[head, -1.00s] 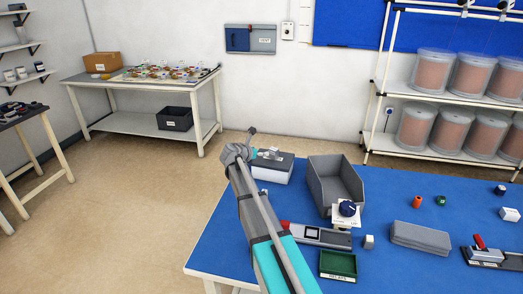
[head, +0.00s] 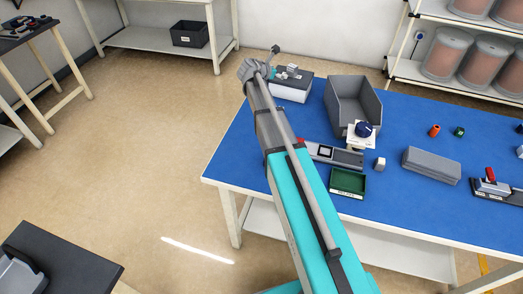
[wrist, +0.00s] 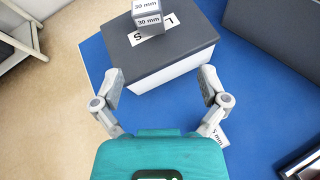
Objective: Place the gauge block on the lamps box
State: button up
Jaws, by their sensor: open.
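The gauge block (wrist: 148,14), a grey block marked 30 mm, stands on the dark lid of the lamps box (wrist: 175,48). It covers the middle of the box's white label, of which an L and an S show. Its top is cut off by the wrist view's upper edge. In the head view the block (head: 292,68) is small on the box (head: 290,92) at the table's far left corner. My gripper (wrist: 160,75) is open and empty, its fingers spread at the box's near side and apart from the block. In the head view my arm's end partly hides this area.
A white tag reading 5 mm (wrist: 218,136) lies by my right finger. A grey open bin (head: 350,105) stands right of the box, with a dark knob on a white plate (head: 364,132) before it. A green tray (head: 348,182) and grey case (head: 431,164) lie nearer.

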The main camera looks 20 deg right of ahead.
jog(key=s+a+f+m+g+y, duration=0.1)
jog(key=s+a+f+m+y, duration=0.1)
jog(key=s+m, duration=0.3)
jog(key=s+a+f+m+g+y, duration=0.2)
jog(key=s+a+f+m+y, duration=0.1)
jog(key=s, duration=0.8)
jog(key=s+a+f+m+g+y, duration=0.2)
jog(key=s+a+f+m, duration=0.2)
jog(key=s+m, duration=0.5)
jog(key=shift+a+f, duration=0.25)
jog(key=shift+a, duration=1)
jog(key=s+a+m+y, duration=0.1)
jog(key=s+a+m, duration=0.1)
jog(key=s, duration=0.1)
jog(key=s+a+m+g+y, duration=0.1)
jog(key=s+a+m, duration=0.1)
jog(key=s, duration=0.1)
jog(key=s+a+f+m+g+y, duration=0.1)
jog(key=s+a+m, duration=0.1)
jog(key=s, duration=0.1)
jog(key=shift+y, duration=0.4)
jog(key=shift+s, duration=0.1)
